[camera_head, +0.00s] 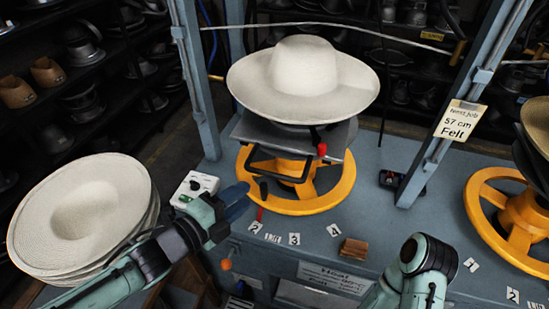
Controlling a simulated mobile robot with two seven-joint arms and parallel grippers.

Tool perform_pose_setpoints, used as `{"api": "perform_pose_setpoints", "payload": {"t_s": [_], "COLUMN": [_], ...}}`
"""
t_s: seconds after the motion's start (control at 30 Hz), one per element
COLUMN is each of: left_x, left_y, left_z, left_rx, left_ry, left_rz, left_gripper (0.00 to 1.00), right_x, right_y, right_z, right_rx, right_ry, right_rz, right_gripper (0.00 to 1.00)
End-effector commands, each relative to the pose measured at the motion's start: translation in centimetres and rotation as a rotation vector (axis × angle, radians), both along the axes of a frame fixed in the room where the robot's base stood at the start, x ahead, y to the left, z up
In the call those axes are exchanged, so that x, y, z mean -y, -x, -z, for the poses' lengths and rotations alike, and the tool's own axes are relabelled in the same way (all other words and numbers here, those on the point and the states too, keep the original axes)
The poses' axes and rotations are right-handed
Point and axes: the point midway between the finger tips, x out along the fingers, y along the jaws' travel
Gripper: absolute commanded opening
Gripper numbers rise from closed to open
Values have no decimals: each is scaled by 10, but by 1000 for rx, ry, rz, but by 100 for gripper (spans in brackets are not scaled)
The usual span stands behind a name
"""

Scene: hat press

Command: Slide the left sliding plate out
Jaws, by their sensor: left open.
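The left sliding plate (347,139) is a grey metal plate on the left press, under a cream wide-brimmed hat (303,76). A black loop handle (276,172) sticks out at its front, above a yellow handwheel (341,187). My left gripper (238,203) is open, left of and below the handle in the picture, and looks empty. Whether it touches the handwheel rim behind it is hard to tell. My right arm (430,257) shows at the bottom right; its gripper is not visible.
A stack of cream hats (80,215) stands at the left. A white control box (194,187) is beside my left gripper. Blue posts (196,85) flank the press. A red-knobbed lever (322,149) stands by the plate. A second yellow handwheel (480,205) is at the right.

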Motion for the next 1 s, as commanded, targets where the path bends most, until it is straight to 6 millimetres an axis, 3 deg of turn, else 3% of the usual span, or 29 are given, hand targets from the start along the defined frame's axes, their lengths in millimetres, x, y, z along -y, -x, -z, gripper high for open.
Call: {"api": "perform_pose_setpoints", "payload": {"t_s": [0.17, 0.7, 1.0], "left_x": [9, 76, 86], "left_y": [-7, -84, -98], "left_z": [-1, 16, 20], "left_rx": [23, 19, 19], "left_ry": [-14, -10, -9], "left_rz": [11, 9, 7], "left_gripper": [40, 40, 40], "right_x": [0, 0, 0], "right_y": [3, 5, 3], "right_z": [4, 6, 4], "right_rx": [-4, -6, -4], "right_ry": [0, 0, 0], "right_rz": [0, 0, 0], "right_gripper": [43, 43, 43]}}
